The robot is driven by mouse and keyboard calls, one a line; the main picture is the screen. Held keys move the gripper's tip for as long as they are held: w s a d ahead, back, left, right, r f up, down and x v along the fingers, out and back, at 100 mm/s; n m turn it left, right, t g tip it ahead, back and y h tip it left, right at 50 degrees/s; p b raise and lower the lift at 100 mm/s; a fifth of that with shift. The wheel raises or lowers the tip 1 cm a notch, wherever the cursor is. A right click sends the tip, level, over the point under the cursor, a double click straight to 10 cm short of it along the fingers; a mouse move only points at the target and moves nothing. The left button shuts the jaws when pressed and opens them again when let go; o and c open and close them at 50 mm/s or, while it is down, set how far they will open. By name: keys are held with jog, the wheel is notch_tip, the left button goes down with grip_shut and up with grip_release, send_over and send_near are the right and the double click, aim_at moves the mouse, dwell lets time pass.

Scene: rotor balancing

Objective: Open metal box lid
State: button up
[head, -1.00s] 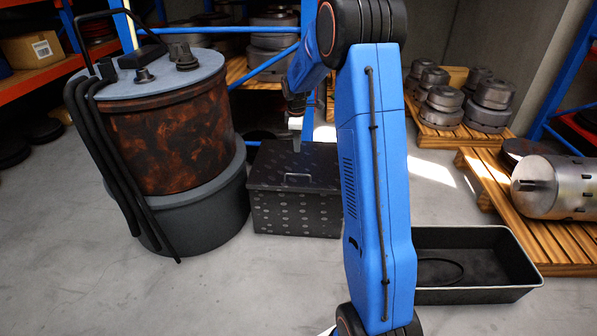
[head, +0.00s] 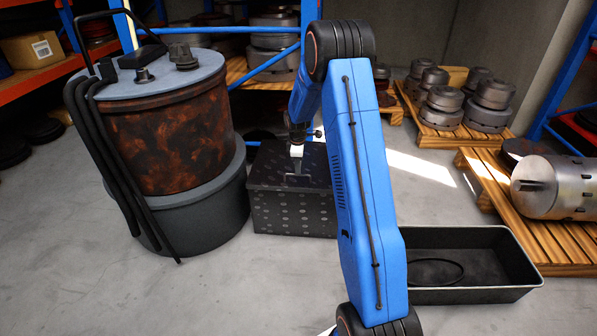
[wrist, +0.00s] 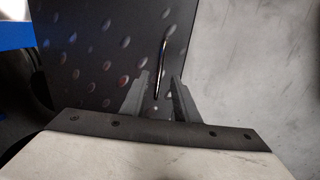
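The dark metal box (head: 290,212) stands on the floor left of my arm, its lid (head: 268,172) lying closed. A thin metal handle (wrist: 161,68) sits on the lid. My gripper (head: 297,172) is at the handle, pointing down; in the wrist view my gripper (wrist: 161,84) has its two dark fingers apart, one on each side of the handle's near end. No contact between fingers and handle can be made out. My blue arm hides the right side of the box in the head view.
A large rusty drum (head: 170,135) in a grey tub with black hoses stands close to the box's left. A black open tray (head: 465,265) lies to the right. Wooden pallets (head: 530,220) with metal parts are further right. Bare floor lies in front of the box.

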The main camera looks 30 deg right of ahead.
aim_at(298, 182)
jog(key=shift+w+d+f, duration=0.1)
jog(key=shift+w+f, duration=0.05)
jog(key=shift+f, duration=0.8)
jog(key=shift+w+d+f, duration=0.1)
jog(key=shift+w+f, duration=0.05)
jog(key=shift+f, duration=0.75)
grip_shut()
